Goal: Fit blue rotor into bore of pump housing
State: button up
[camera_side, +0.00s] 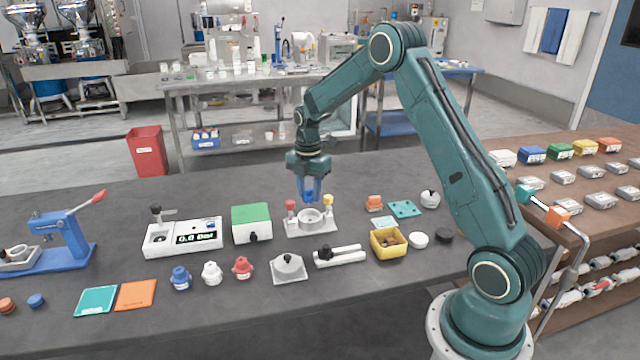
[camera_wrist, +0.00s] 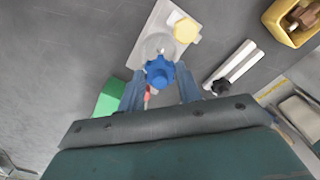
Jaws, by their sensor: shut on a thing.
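The pump housing (camera_side: 311,226) is a light grey plate with a round bore, a red knob on its left and a yellow knob on its right. It also shows in the wrist view (camera_wrist: 146,48). My gripper (camera_side: 309,198) points down over the housing, with its fingers shut on the blue rotor (camera_wrist: 160,72). In the wrist view the lobed blue rotor sits between both fingers and overlaps the near edge of the round bore.
A green-topped box (camera_side: 252,222) stands left of the housing. A grey slotted block (camera_side: 339,256) lies in front, beside a yellow bin (camera_side: 388,243). Blue (camera_side: 180,278), white (camera_side: 212,273) and red (camera_side: 243,268) parts stand in a row at the front left.

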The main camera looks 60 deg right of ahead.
jog(key=shift+f, duration=2.4)
jog(key=shift+f, duration=0.45)
jog(key=o, duration=1.6)
jog(key=shift+r, duration=0.15)
jog(key=shift+r, duration=3.4)
